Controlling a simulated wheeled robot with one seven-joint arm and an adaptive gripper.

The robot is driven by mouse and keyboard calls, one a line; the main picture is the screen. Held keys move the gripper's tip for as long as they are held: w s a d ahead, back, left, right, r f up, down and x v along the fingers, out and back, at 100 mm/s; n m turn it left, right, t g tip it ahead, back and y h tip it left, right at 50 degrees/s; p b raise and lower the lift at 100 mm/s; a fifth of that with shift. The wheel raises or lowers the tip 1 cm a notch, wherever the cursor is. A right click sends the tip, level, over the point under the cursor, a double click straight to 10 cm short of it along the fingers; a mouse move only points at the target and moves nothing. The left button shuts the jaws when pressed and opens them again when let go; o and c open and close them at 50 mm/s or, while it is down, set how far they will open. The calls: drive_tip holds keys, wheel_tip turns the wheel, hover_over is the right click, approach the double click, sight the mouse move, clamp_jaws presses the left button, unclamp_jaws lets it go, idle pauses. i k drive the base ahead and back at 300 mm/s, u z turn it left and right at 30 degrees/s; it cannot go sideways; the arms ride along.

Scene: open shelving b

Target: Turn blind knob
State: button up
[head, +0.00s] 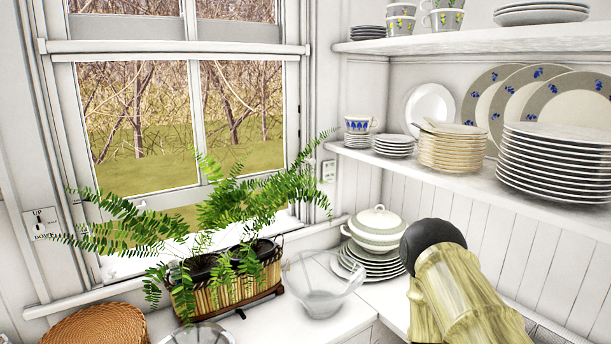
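A white wall plate (42,226) marked UP at the top and DOWN at the bottom is on the wall at the left edge, beside the window frame. It looks like the blind control; its knob is too small to make out clearly. Part of my arm, yellow-green with a dark rounded end, shows at the lower right in front of the shelves, far from the plate. My gripper's fingers are not visible. The window (145,115) shows bare glass, with no lowered blind over it.
A fern in a basket planter (236,290) stands on the counter below the window. A glass bowl (322,290), a lidded tureen (378,226) and a woven basket (98,328) are nearby. Shelves with stacked plates (555,165) fill the right. Fern fronds reach toward the wall plate.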

sight(39, 228)
drive_tip(key=u, duration=1.35)
